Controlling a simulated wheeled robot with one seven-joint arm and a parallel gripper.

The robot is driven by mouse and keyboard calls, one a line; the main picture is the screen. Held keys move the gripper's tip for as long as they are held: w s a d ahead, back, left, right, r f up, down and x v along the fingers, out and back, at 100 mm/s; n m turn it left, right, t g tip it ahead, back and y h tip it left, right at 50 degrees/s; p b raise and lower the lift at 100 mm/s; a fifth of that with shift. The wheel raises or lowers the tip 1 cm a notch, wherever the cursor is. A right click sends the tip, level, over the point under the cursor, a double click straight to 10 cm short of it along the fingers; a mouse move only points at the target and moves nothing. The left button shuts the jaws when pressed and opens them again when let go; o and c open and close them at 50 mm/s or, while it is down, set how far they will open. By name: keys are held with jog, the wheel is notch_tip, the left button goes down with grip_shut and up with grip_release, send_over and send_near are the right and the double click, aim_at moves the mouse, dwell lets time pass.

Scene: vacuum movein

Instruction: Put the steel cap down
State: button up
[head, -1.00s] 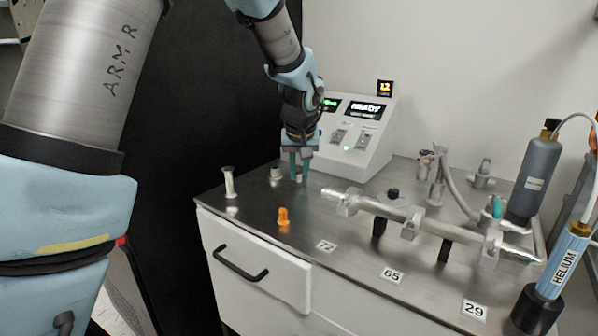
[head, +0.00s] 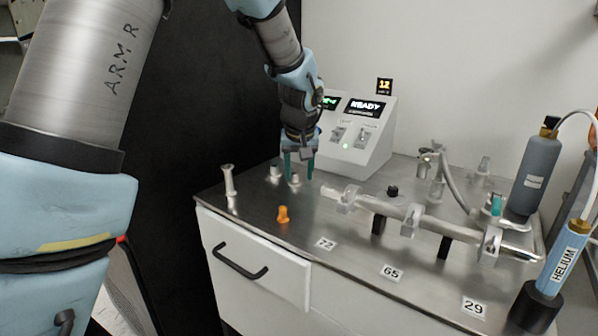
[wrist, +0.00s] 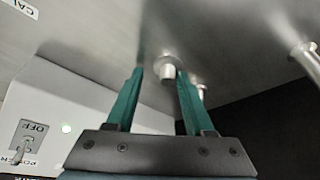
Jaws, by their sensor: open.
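The steel cap (head: 295,179) stands on the steel bench top, a small silvery piece beneath and between my fingertips. My gripper (head: 298,178) points down with its two teal fingers spread apart, open and holding nothing. In the wrist view the cap (wrist: 168,73) shows between the fingertips of my gripper (wrist: 158,73), with a gap to the left finger. It lies close to the right finger, and I cannot tell whether they touch. Its wide end is against the bench surface.
Another small metal piece (head: 275,172) stands just left of my gripper. A spool-shaped metal part (head: 229,181) and an orange piece (head: 283,214) are nearer the front. The control box (head: 358,137) stands behind, right. A metal pipe assembly (head: 395,210) runs along the bench to the right.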

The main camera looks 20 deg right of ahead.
jog(key=b+v, duration=0.1)
jog(key=v, duration=1.1)
jog(key=shift+a, duration=0.15)
jog(key=shift+n+g+y, duration=0.5)
jog(key=shift+n, duration=0.2)
jog(key=a+f, duration=0.1)
jog(key=a, duration=0.5)
jog(key=w+a+f+p, duration=0.1)
jog(key=a+f, duration=0.1)
jog(key=a, duration=0.4)
jog(key=w+a+f+p, duration=0.1)
jog(key=a+f, duration=0.1)
jog(key=a, duration=0.4)
jog(key=shift+f, duration=0.25)
jog(key=s+a+f+n+p, duration=0.1)
jog(key=s+a, duration=0.3)
jog(key=a, duration=0.4)
jog(key=s+a+f+g+p, duration=0.1)
jog(key=s+a+f, duration=0.3)
jog(key=a, duration=0.4)
jog(key=shift+s+a+f+n, duration=0.15)
jog(key=shift+a+f+n, duration=0.15)
jog(key=shift+n, duration=0.1)
jog(key=shift+c, duration=0.3)
